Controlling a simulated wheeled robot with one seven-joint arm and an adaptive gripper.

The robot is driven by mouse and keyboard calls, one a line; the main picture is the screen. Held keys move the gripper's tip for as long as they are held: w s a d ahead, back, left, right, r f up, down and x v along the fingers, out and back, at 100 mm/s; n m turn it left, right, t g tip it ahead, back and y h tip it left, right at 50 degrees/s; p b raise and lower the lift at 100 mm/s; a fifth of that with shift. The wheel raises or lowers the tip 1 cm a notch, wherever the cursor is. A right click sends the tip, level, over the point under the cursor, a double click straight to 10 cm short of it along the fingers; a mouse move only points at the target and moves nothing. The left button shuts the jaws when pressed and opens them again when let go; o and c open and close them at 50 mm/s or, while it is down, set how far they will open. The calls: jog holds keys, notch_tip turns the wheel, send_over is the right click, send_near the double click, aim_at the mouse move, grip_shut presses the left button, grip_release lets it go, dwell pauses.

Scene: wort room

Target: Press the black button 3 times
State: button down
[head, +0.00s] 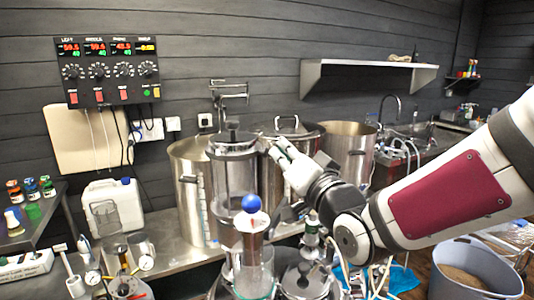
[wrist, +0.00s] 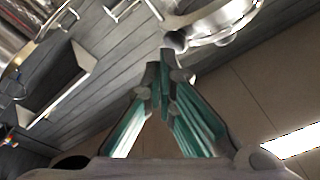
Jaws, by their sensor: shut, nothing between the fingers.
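I cannot make out a black button for certain. The dark control panel (head: 107,88) hangs on the back wall at upper left, with red digits, black dials, red switches and a green light. A clear cylinder with a metal lid stands in the middle, with a dark knob (head: 233,125) on top. My gripper (head: 275,143) is shut and empty, just right of this cylinder's top, with its tips towards the upper left. In the wrist view my gripper (wrist: 160,68) has its fingertips together. A round metal part (wrist: 222,22) shows beyond the tips there; I cannot tell which vessel it belongs to.
Steel pots (head: 190,205) stand on the bench behind my gripper. A blue ball-topped device (head: 252,203) and glassware stand in front. A white canister (head: 113,210) is at left, a wall shelf (head: 370,66) above right. A grey bucket (head: 477,278) is at lower right.

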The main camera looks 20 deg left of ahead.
jog(key=shift+a, duration=0.55)
dwell(0.4)
jog(key=shift+d, duration=0.95)
jog(key=shift+d, duration=0.1)
jog(key=shift+d+p, duration=0.95)
jog(key=shift+d, duration=1.45)
